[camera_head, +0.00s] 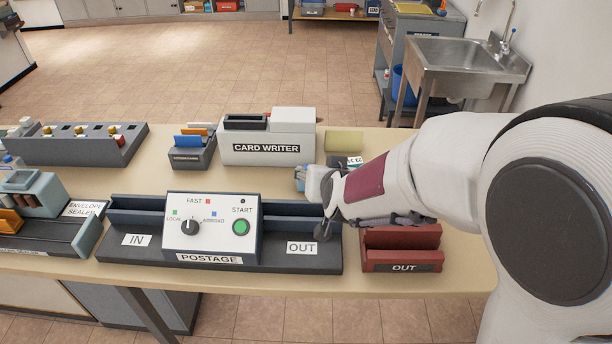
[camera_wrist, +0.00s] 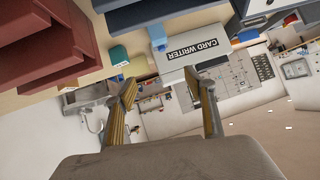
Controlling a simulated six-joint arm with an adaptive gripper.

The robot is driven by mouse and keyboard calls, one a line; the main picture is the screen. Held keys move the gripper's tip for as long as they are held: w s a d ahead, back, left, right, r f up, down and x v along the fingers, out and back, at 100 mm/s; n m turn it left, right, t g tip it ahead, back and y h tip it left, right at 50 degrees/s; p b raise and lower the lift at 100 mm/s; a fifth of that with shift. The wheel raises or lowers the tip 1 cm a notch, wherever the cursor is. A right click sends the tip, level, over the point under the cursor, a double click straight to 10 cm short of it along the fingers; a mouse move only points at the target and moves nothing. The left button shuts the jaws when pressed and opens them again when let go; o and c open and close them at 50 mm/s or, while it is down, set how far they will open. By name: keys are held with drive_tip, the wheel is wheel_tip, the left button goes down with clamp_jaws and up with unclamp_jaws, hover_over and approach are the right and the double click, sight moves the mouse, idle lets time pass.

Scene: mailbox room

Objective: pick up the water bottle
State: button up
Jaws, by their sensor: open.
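My gripper (camera_head: 302,178) reaches in from the right over the table. In the wrist view my gripper (camera_wrist: 158,82) has its two fingers spread, with nothing held between them. A small light-blue thing (camera_wrist: 157,36) shows past the fingertips, beside the card writer; it may be the water bottle, but too little shows to be sure. In the head view, a bluish patch (camera_head: 300,185) shows at the gripper's tip, mostly hidden by the hand. No whole bottle can be made out clearly in either view.
The card writer (camera_head: 266,150) stands behind the gripper. The postage machine (camera_head: 210,228) lies in front and left, and the red out tray (camera_head: 402,248) is below the arm. A sorting tray (camera_head: 85,145) stands at the back left. A yellow-green block (camera_head: 343,140) is beyond.

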drive_tip(key=w+a+f, duration=0.1)
drive_tip(key=w+f, duration=0.1)
drive_tip(key=f, duration=0.1)
drive_tip(key=w+a+f+t+h, duration=0.1)
drive_tip(key=f, duration=0.2)
drive_tip(key=w+a+f+t+h, duration=0.1)
drive_tip(key=w+f, duration=0.1)
drive_tip(key=f, duration=0.1)
drive_tip(key=shift+w+a, duration=0.35)
drive_tip(key=shift+w+a+f+t, duration=0.15)
drive_tip(key=shift+f+t, duration=0.15)
drive_tip(key=shift+f, duration=0.25)
drive_tip(key=shift+x, duration=1.3)
drive_tip(key=shift+x, duration=2.6)
drive_tip(key=shift+r, duration=0.1)
drive_tip(key=shift+c, duration=0.3)
drive_tip(key=c, duration=1.2)
